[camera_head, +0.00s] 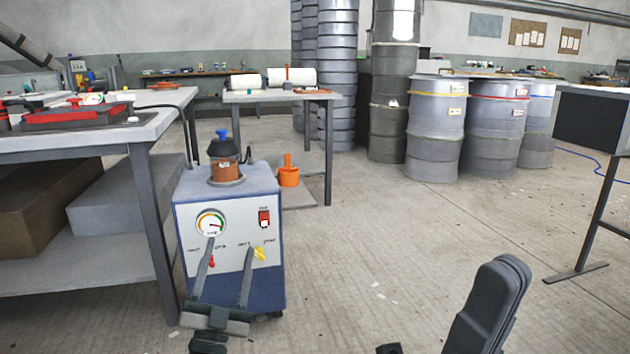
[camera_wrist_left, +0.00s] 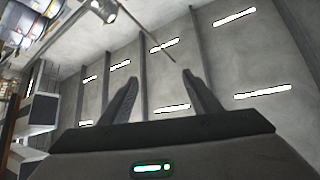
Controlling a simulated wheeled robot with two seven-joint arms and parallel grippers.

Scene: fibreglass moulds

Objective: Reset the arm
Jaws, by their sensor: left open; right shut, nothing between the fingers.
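My left gripper (camera_head: 229,245) shows in front of a pump unit, with its two thin fingers pointing up and apart. In the left wrist view my left gripper (camera_wrist_left: 158,80) is open, with nothing between the fingers and the ceiling behind them. My right gripper (camera_head: 490,305) is a dark, rounded shape close to the camera at the bottom right. Its fingers are together and hold nothing. The pump unit (camera_head: 228,290) is a white and blue box with a gauge (camera_head: 210,223), a red switch (camera_head: 264,218), and red and yellow levers partly near the left fingers.
A workbench (camera_head: 75,147) with a red mould (camera_head: 75,115) stands at the left. An orange container (camera_head: 289,174) is behind the pump unit. Grey drums (camera_head: 436,130) stand at the back. A dark panel on a stand (camera_head: 590,120) is at the right. The middle floor is clear.

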